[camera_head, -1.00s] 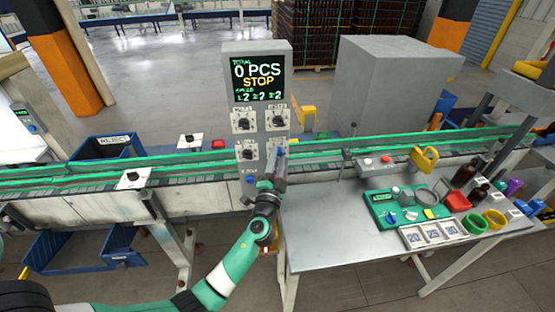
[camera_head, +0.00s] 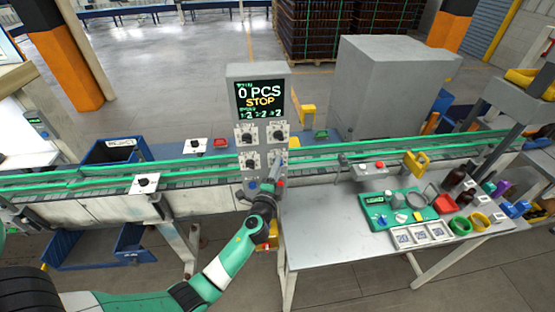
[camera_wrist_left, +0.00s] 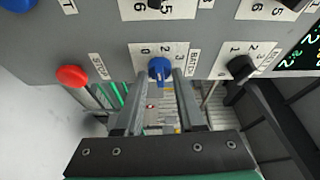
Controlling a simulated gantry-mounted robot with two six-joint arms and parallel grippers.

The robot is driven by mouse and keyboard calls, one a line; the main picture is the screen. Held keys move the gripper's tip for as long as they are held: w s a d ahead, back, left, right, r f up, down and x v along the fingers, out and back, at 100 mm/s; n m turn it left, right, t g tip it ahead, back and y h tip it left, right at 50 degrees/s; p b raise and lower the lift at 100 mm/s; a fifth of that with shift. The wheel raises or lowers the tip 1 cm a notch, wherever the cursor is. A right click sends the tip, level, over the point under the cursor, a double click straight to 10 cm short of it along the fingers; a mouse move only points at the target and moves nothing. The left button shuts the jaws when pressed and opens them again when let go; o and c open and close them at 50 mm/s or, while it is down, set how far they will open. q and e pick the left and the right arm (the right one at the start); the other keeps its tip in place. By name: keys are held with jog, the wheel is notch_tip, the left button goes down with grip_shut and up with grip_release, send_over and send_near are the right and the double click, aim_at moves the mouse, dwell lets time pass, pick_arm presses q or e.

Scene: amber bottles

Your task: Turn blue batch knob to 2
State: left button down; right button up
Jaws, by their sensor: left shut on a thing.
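The blue batch knob (camera_wrist_left: 160,70) sits on a white plate marked BATCH with numbers around it, in the left wrist view. My left gripper (camera_wrist_left: 158,82) has one finger on each side of the knob and is shut on it. Which number the knob points to is hard to tell. In the head view, my left gripper (camera_head: 275,166) reaches the lower right part of the grey control panel (camera_head: 235,74), and it mostly hides the batch knob there. The panel's screen (camera_head: 259,97) reads 0 PCS and STOP. My right gripper is not in view.
A red stop button (camera_wrist_left: 72,76) and a black knob (camera_wrist_left: 240,67) flank the batch knob. Other black knobs (camera_head: 248,138) sit higher on the panel. The conveyor (camera_head: 190,172) runs behind my arm. A steel table (camera_head: 320,240) with several parts stands at right.

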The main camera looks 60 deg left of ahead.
pick_arm(q)
jog(key=shift+r+m+g+h+p, duration=0.15)
jog(key=shift+m+g+h+p, duration=0.4)
jog(key=shift+m+p, duration=1.35)
jog(key=shift+p, duration=0.3)
jog(key=c, duration=0.5)
grip_release()
jog(key=v, duration=1.1)
jog(key=shift+s+d+p, duration=0.15)
jog(key=shift+d+p, duration=0.15)
jog(key=shift+p, duration=0.1)
